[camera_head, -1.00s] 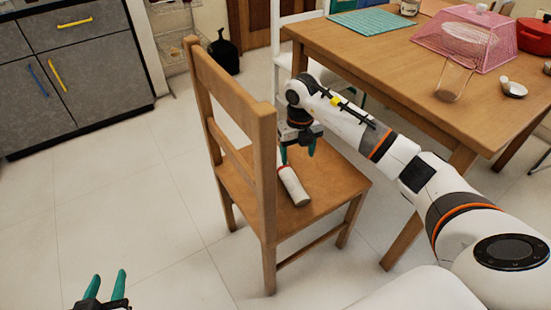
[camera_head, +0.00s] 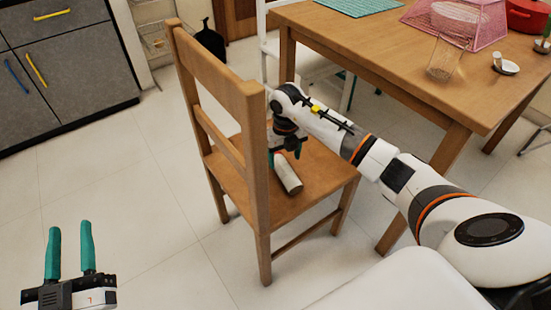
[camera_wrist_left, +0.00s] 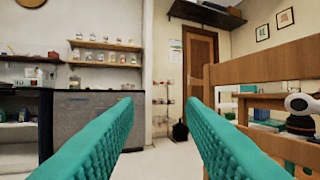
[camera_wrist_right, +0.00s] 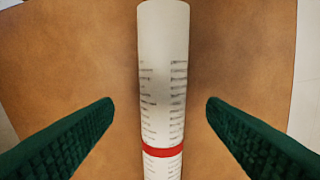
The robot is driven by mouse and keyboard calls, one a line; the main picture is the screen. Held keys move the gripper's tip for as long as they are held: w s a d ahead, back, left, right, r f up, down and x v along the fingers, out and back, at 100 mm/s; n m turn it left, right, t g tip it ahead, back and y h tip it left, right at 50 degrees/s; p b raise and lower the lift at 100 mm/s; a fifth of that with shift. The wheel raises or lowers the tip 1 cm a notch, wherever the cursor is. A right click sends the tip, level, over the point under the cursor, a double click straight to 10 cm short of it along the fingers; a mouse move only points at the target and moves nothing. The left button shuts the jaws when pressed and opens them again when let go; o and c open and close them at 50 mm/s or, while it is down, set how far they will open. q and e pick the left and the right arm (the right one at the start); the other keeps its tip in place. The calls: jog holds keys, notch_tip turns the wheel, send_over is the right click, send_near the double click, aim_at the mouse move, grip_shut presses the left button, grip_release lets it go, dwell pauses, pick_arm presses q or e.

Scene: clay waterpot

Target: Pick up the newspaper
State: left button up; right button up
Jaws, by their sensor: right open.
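The rolled newspaper (camera_head: 287,174) lies on the seat of the wooden chair (camera_head: 324,182). In the right wrist view the newspaper (camera_wrist_right: 163,75) is white with printed lines and a red band, and runs upright through the picture. My right gripper (camera_head: 287,152) is over the seat at the far end of the newspaper. Its green fingers are open, one on each side of the roll and apart from it. My left gripper (camera_head: 70,250) is open and empty at the lower left, away from the chair. Its fingers also show in the left wrist view (camera_wrist_left: 160,120).
The chair's tall backrest (camera_head: 255,150) stands just left of my right gripper. A wooden table (camera_head: 400,65) with a pink mesh cover (camera_head: 480,25) is behind and right. Grey cabinets (camera_head: 70,65) are at the left. The floor between is clear.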

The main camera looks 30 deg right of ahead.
aim_at(283, 165)
jog(key=f, duration=0.1)
jog(key=f+b, duration=0.1)
jog(key=f, duration=0.1)
jog(key=shift+a+f, duration=0.2)
jog(key=shift+f, duration=0.4)
pick_arm(q)
jog(key=s+r+t+h, duration=0.1)
jog(key=s+r+t, duration=0.2)
jog(key=r+t, duration=0.1)
jog(key=shift+r+t+h, duration=0.3)
jog(key=shift+r+t, duration=0.1)
jog(key=shift+r, duration=0.35)
pick_arm(e)
jog(key=c, duration=1.2)
jog(key=shift+o, duration=0.2)
jog(key=shift+r, duration=0.2)
